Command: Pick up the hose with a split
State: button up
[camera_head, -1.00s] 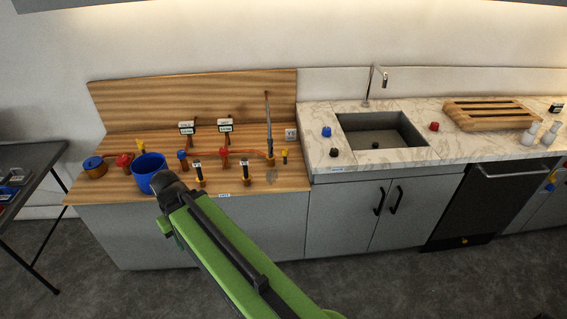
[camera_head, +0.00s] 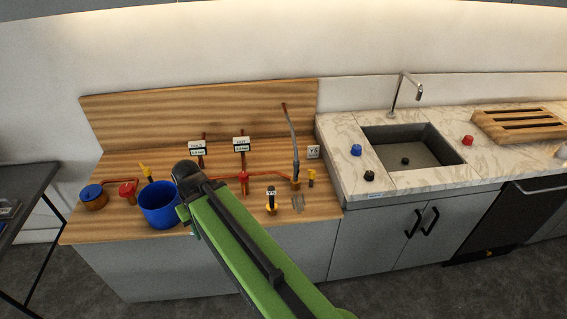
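A thin grey hose (camera_head: 293,145) stands nearly upright at the right end of the wooden bench, with a reddish top end and an orange fitting at its foot. I cannot make out a split in it. My green arm reaches up from the bottom, and its dark end, my gripper (camera_head: 187,175), is in front of the bench beside the blue bucket, left of and apart from the hose. Its fingers cannot be made out, so I cannot tell whether it is open or shut.
The wooden bench (camera_head: 110,165) carries red pipework, a blue bucket (camera_head: 159,206), two labelled gauges and a red valve (camera_head: 244,183). A black-and-yellow fitting (camera_head: 271,200) stands near the front edge. A sink (camera_head: 410,145) adjoins on the right. A dark table (camera_head: 25,185) is at left.

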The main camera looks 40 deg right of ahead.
aim_at(295, 180)
jog(key=i, duration=0.85)
jog(key=u, duration=0.25)
